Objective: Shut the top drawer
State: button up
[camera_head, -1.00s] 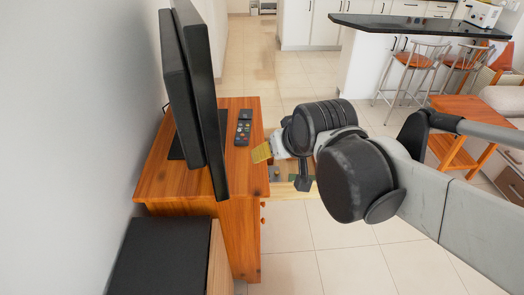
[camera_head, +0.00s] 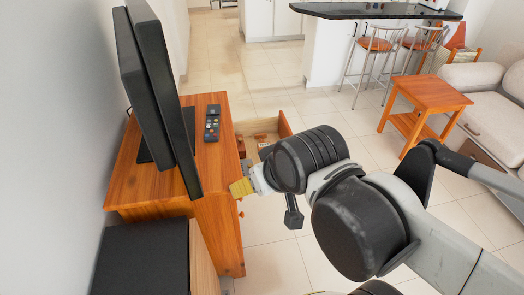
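The wooden cabinet (camera_head: 215,222) stands against the left wall. Its top drawer (camera_head: 284,125) is pulled out to the right from the front, with a few small items inside. My gripper (camera_head: 243,187) is beside the cabinet's front edge, on the near side of the open drawer. A yellow fingertip pad shows, pointing toward the cabinet. The gripper body and arm hide the near part of the drawer. I cannot tell whether the fingers are apart or touch the cabinet.
A black television (camera_head: 166,95) and a remote (camera_head: 212,124) are on the cabinet top. A black box-like unit (camera_head: 140,262) stands close on the near side. A small orange table (camera_head: 430,92) and a sofa (camera_head: 485,85) are at the right. Tiled floor is clear beyond the drawer.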

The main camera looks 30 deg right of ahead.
aim_at(276, 129)
jog(key=l+u, duration=0.45)
jog(key=l, duration=2)
jog(key=k+l+z, duration=0.1)
jog(key=z, duration=0.2)
jog(key=i+l, duration=0.05)
jog(key=l, duration=0.05)
